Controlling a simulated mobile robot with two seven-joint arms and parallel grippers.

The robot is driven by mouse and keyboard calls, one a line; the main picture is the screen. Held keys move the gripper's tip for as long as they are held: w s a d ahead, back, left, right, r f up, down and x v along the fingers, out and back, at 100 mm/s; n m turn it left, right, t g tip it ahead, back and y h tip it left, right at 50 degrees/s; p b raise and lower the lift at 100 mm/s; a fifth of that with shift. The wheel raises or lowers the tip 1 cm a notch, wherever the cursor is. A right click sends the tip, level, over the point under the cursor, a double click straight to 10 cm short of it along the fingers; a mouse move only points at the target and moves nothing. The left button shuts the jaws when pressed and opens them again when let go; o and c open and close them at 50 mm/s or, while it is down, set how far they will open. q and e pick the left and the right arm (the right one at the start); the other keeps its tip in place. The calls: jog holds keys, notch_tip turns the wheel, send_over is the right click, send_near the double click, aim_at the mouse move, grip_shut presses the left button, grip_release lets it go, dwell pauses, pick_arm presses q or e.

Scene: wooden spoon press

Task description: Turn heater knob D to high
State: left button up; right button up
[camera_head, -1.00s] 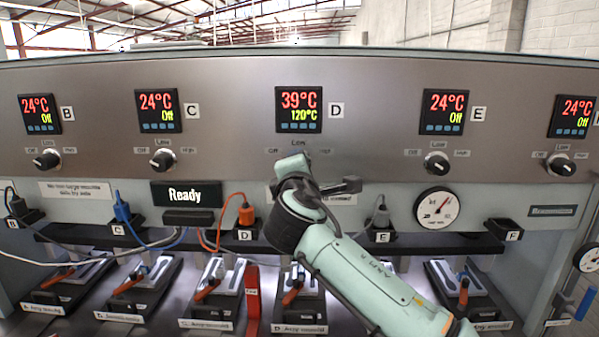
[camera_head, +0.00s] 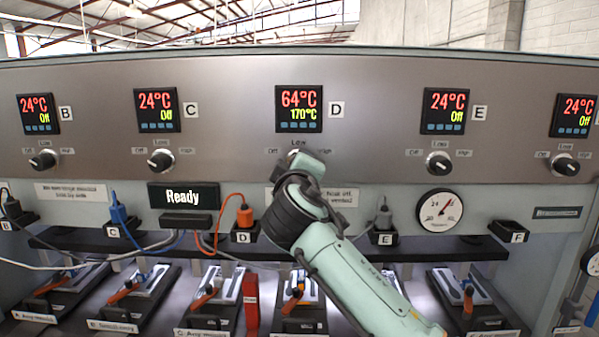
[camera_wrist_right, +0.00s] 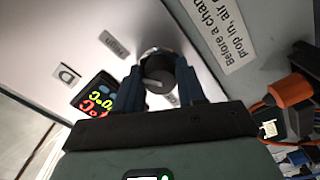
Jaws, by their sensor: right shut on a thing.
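Heater knob D (camera_wrist_right: 158,70) is a round dark knob with a metal rim, seen between the two blue fingers of my right gripper (camera_wrist_right: 159,80) in the right wrist view. The gripper is shut on it. In the head view my right wrist (camera_head: 300,200) covers the knob, below display D (camera_head: 299,108). Display D reads 64°C in red and 170°C in yellow-green. It also shows, tilted, in the right wrist view (camera_wrist_right: 95,97). The knob's pointer direction is hard to tell. My left gripper is not in view.
Knob C (camera_head: 161,160) and knob E (camera_head: 439,162) flank my arm; their displays read Off. A Ready sign (camera_head: 184,196), an orange plug (camera_head: 244,216) in socket D and a gauge (camera_head: 439,210) are lower down. Several spoon moulds with orange handles line the bottom.

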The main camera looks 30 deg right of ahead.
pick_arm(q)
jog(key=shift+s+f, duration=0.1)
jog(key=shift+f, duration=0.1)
pick_arm(e)
jog(key=shift+m, duration=0.6)
jog(key=o, duration=1.1)
jog(key=shift+c, duration=0.2)
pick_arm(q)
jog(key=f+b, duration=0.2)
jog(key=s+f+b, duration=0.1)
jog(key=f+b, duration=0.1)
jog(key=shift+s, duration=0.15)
pick_arm(e)
jog(key=v, duration=1.3)
jog(key=shift+s, duration=0.25)
